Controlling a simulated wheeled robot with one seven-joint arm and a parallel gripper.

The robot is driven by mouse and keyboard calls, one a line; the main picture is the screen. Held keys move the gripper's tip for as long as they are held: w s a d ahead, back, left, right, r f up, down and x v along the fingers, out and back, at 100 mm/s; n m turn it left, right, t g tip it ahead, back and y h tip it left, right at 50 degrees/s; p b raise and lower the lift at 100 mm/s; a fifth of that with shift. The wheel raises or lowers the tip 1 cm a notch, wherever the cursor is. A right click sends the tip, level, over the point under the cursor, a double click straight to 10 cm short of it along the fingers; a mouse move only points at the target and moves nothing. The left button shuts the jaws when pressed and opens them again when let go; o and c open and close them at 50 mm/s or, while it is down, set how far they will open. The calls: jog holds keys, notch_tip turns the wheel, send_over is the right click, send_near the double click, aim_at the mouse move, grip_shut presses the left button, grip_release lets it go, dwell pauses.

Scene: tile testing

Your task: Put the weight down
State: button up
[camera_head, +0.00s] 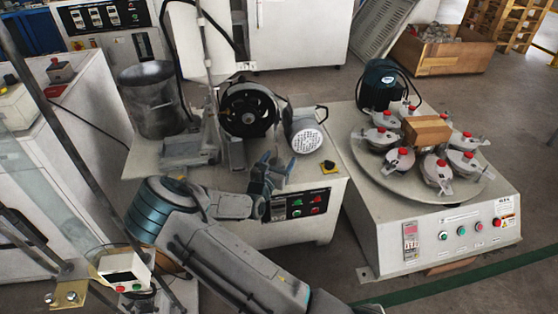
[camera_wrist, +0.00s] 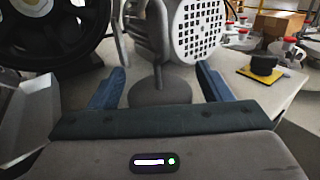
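A dark grey rounded piece with a narrow neck (camera_wrist: 160,92), which looks like the weight, stands between my fingers in the wrist view. Its top overlaps the white-grilled motor behind it, so I cannot tell where it ends. My gripper (camera_wrist: 160,80) has its two blue fingers spread either side of it, with a visible gap at each side. In the head view my gripper (camera_head: 270,168) is low over the front part of the grey bench (camera_head: 225,177); the piece is too small and blurred there to make out.
A motor with a white grille (camera_head: 306,131) and a black wheel (camera_head: 249,109) stand just behind my gripper. A black knob on a yellow plate (camera_head: 328,167) is to the right. The round-plate machine (camera_head: 455,190) with red-knobbed pots and a brown block (camera_head: 427,130) stands farther right.

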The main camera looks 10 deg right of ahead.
jog(key=shift+r, duration=0.2)
jog(key=p+v, duration=0.3)
jog(key=v, duration=0.8)
jog(key=s+d+r+m+g+h, duration=0.1)
jog(key=s+d+r+m+g, duration=0.3)
jog(key=s+d+m+g, duration=0.4)
jog(key=s+d+r+m+g+h, duration=0.1)
jog(key=s+d+r+m+g, duration=0.4)
jog(key=m, duration=0.4)
jog(key=s+a+r+m+y, duration=0.3)
jog(key=s+r+m+y, duration=0.2)
jog(key=s+m+y, duration=0.1)
jog(key=s+a+r+m+y, duration=0.3)
jog(key=s+r+m+y, duration=0.2)
jog(key=s, duration=0.3)
jog(key=shift+s+a+r+m+g+y, duration=0.2)
jog(key=shift+a+m+g+y, duration=0.1)
jog(key=shift+m+g+y, duration=0.15)
